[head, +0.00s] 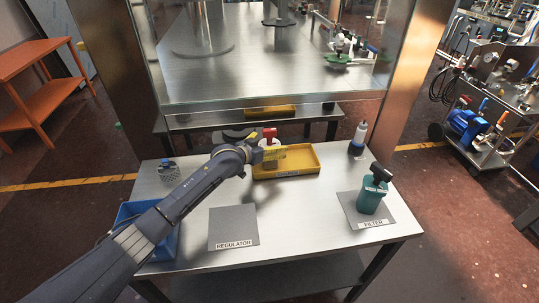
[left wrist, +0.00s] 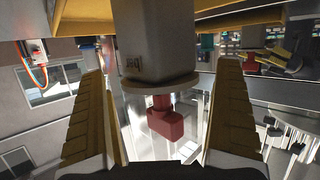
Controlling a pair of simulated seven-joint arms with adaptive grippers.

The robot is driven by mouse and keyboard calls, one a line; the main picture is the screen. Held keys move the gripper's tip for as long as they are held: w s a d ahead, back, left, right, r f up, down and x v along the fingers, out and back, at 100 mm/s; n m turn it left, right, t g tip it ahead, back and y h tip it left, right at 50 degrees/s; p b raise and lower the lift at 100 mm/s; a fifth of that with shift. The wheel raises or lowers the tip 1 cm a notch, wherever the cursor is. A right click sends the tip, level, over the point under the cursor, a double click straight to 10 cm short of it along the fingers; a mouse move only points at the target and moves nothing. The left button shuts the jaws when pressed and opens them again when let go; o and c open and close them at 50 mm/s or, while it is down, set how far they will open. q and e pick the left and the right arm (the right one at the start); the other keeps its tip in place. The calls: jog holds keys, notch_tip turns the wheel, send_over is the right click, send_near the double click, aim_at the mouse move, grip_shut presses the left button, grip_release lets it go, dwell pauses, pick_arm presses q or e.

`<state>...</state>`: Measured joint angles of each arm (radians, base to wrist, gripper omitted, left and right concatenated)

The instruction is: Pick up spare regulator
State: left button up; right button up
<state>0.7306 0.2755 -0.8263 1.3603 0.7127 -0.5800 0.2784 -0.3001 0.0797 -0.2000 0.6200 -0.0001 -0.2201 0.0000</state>
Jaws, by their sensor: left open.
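The spare regulator shows a red knob (head: 270,132) above the yellow tray (head: 309,162) at the back middle of the table. My left gripper (head: 272,153) is over the tray's left part and hides much of the regulator. In the left wrist view, the regulator's grey body (left wrist: 153,45) and red knob (left wrist: 165,123) sit between the open yellow-padded fingers. Gaps show between the fingers and the knob. A grey mat marked REGULATOR (head: 233,224) lies bare at the front left. My right gripper is in neither view.
A teal filter (head: 370,202) with a black top stands on the FILTER mat (head: 351,211) at the right. A bottle (head: 358,140) stands behind it. A blue bin (head: 127,213) is at the left edge, partly behind my arm. A glass-fronted cabinet (head: 270,80) rises behind the table.

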pick_arm(q)
jog(key=shift+w+d+f, duration=0.15)
jog(key=shift+w+d, duration=0.05)
jog(key=shift+c, duration=0.2)
jog(key=c, duration=1.5)
jog(key=shift+c, duration=0.4)
jog(key=shift+r, duration=0.25)
